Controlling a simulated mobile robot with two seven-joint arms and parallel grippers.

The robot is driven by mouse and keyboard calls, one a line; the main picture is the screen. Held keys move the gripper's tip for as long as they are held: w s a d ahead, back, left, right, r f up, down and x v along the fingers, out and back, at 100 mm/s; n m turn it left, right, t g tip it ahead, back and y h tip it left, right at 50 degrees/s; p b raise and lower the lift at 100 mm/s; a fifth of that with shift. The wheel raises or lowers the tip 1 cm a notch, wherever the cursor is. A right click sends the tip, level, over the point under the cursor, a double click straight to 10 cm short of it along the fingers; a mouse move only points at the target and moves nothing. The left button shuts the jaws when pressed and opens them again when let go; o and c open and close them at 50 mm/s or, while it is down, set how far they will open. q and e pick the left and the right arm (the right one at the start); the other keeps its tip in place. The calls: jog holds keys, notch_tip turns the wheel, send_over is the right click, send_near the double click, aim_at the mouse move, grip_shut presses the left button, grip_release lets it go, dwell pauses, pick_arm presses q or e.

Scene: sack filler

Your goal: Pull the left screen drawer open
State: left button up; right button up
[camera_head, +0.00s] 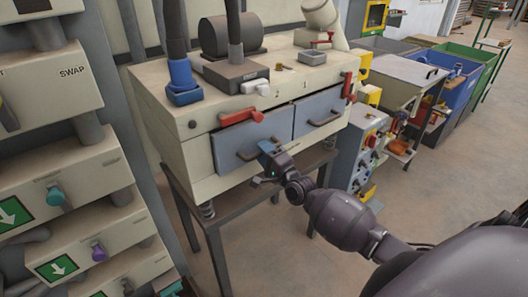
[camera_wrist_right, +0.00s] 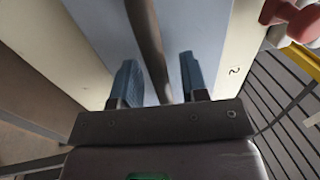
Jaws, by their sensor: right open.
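The left screen drawer (camera_head: 228,143) is a blue-grey front in the cream machine, and it looks about flush with the front beside it. Its dark bar handle (camera_head: 246,154) runs along the lower part. My right gripper (camera_head: 268,149) is at the right part of this handle. In the right wrist view, my right gripper (camera_wrist_right: 160,82) is open with its blue fingers on either side of the handle (camera_wrist_right: 148,45). A gap shows beside the bar, so the fingers do not clamp it. My left gripper is not in view.
The right drawer (camera_head: 318,112) sits beside it with its own handle. A red lever (camera_head: 241,117) is just above the left drawer. A cream rack (camera_head: 75,180) stands at the left. Open floor (camera_head: 270,250) lies in front; a control box (camera_head: 362,150) and bins are at the right.

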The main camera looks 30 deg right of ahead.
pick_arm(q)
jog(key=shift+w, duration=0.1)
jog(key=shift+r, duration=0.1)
pick_arm(e)
grip_shut()
dwell(0.4)
